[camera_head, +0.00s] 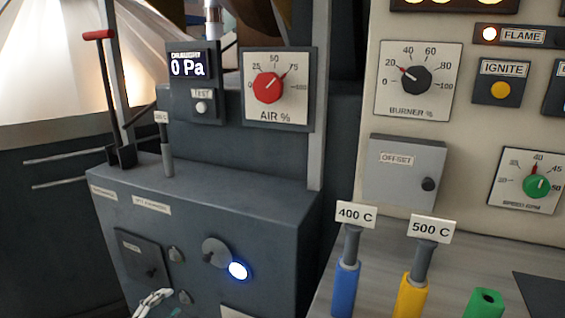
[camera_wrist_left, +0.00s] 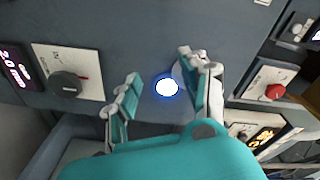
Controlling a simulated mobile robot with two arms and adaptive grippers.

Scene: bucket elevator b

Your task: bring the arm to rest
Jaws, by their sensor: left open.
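My left gripper (camera_head: 155,302) shows only partly at the bottom edge of the head view, in front of the dark grey cabinet (camera_head: 210,195). In the left wrist view my left gripper (camera_wrist_left: 160,90) has its two fingers spread apart with nothing between them. A lit white-blue button (camera_wrist_left: 167,87) appears between the fingers, on the panel behind; the same button (camera_head: 238,270) glows on the cabinet front in the head view. I cannot tell how far the fingers are from the panel. My right gripper is in neither view.
A grey round knob (camera_head: 215,252) sits beside the button. A red-handled lever (camera_head: 98,35) stands at the left. A blue holder (camera_head: 345,288) and a yellow holder (camera_head: 411,295) stand on the right-hand counter. The cream panel (camera_head: 463,125) carries dials and an OFFSET box (camera_head: 404,172).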

